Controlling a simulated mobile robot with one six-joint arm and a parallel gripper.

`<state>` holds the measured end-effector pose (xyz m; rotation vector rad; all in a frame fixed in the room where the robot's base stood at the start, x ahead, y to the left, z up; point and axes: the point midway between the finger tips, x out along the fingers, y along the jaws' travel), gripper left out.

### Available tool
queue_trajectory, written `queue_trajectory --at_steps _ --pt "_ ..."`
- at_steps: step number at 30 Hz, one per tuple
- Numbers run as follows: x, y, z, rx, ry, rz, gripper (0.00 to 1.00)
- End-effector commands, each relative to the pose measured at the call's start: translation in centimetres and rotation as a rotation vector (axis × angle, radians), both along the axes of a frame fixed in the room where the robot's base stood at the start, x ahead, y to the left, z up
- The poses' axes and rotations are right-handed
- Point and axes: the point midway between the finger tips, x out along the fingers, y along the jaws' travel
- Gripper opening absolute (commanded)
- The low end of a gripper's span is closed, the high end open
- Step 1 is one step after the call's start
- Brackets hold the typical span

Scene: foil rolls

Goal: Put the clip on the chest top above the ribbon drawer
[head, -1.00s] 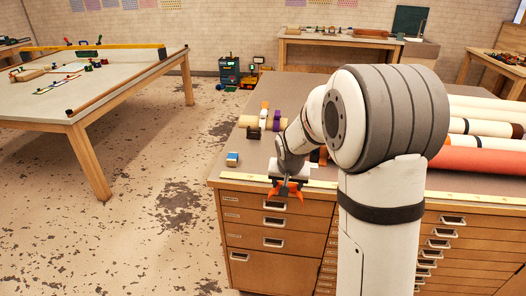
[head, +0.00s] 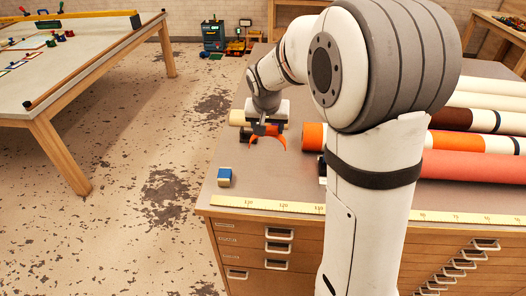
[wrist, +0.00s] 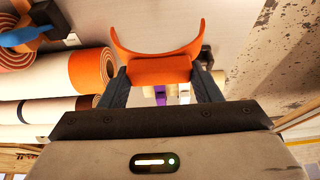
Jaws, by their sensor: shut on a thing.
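My gripper (head: 262,130) is shut on an orange C-shaped clip (head: 280,143). In the wrist view, the clip (wrist: 155,70) sits between the two dark fingers, its open side facing away from the palm. In the head view the clip is over the grey chest top (head: 270,180), behind the front edge; I cannot tell how high it is or whether it touches. The chest's front has a column of wooden drawers (head: 255,247) at the left. Their labels are too small to read, so I cannot tell which is the ribbon drawer.
A yellow ruler (head: 268,205) runs along the chest's front edge. A small blue and white block (head: 225,177) stands near the left front corner. Large rolls (head: 470,140) lie at the right, beside my arm. The chest top between block and rolls is clear. A worktable (head: 75,85) stands at the left.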

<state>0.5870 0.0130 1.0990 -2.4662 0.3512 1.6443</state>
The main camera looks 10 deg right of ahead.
Motion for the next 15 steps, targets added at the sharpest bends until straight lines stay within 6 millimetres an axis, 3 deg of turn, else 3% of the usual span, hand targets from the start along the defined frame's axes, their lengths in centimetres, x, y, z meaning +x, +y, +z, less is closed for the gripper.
queue_trajectory --at_steps 6,15 --pt "-0.1 -0.9 -4.0 0.000 0.005 -0.017 0.23" --pt "-0.1 -1.4 -7.6 -0.001 0.004 -0.027 0.23"
